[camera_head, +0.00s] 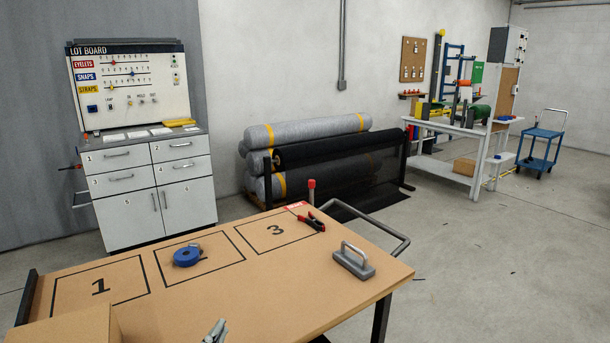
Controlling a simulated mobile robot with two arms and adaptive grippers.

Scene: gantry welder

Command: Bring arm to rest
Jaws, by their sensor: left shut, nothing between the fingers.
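My left gripper (216,330) shows only as grey fingertips at the bottom edge of the head view, over the near part of the wooden table (250,298). Its fingers are shut with nothing between them. The rest of that arm is out of the picture. My right gripper is not in view.
The table has numbered outlined squares. A blue tape roll (187,256) lies in the middle one; a red-and-black clamp (312,222) lies by square 3. A grey handled block (354,262) sits at right, a cardboard box (65,328) at near left. Open floor lies right.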

